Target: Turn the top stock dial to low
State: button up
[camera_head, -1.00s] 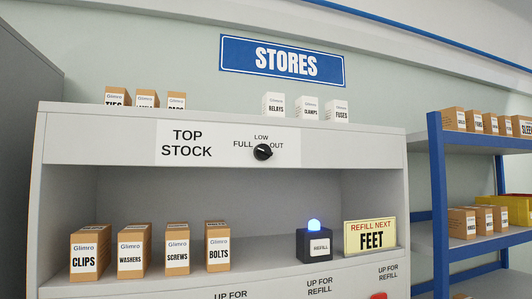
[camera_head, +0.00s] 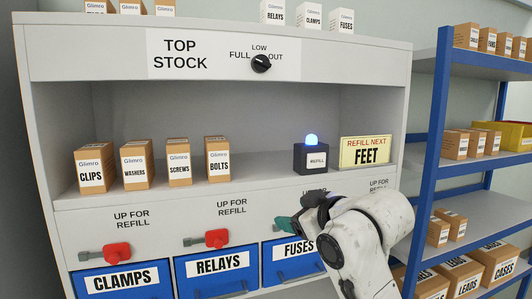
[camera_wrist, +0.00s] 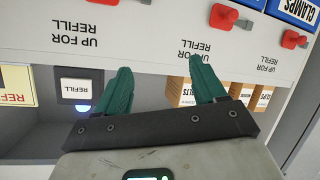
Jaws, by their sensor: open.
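The top stock dial (camera_head: 261,64) is a round black knob on the grey panel beside the TOP STOCK label (camera_head: 180,54). FULL is printed to its left, LOW above and OUT to its right. Its pointer is too small to read surely. My gripper (camera_head: 290,222) is below and right of the dial, in front of the lower panel, clear of the dial. In the wrist view its two green fingers (camera_wrist: 160,66) are spread apart with nothing between them. The dial is not in the wrist view, which looks upside down.
The shelf below the dial holds several boxes (camera_head: 135,165), a refill button (camera_head: 311,158) with a lit blue lamp and a REFILL NEXT FEET sign (camera_head: 366,151). Red levers (camera_head: 117,252) and blue bins (camera_head: 125,280) are lower. A blue rack (camera_head: 437,130) stands right. Space before the dial is clear.

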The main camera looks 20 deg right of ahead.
notch_tip(320, 180, up, 16)
jog(key=w+n+t, duration=0.2)
jog(key=n, duration=0.1)
jog(key=n+t+p, duration=0.1)
jog(key=n+t, duration=0.1)
jog(key=n, duration=0.2)
send_near(265, 63)
jog(key=w+p, duration=0.1)
jog(key=w, duration=0.2)
jog(key=w+p, duration=0.1)
jog(key=w, duration=0.1)
jog(key=w+a+p, duration=0.1)
jog(key=w, duration=0.2)
jog(key=shift+w+a+p, duration=0.15)
jog(key=shift+w+p, duration=0.15)
jog(key=shift+p, duration=0.05)
jog(key=shift+w, duration=0.35)
jog(key=shift+f, duration=0.1)
jog(key=c, duration=1.1)
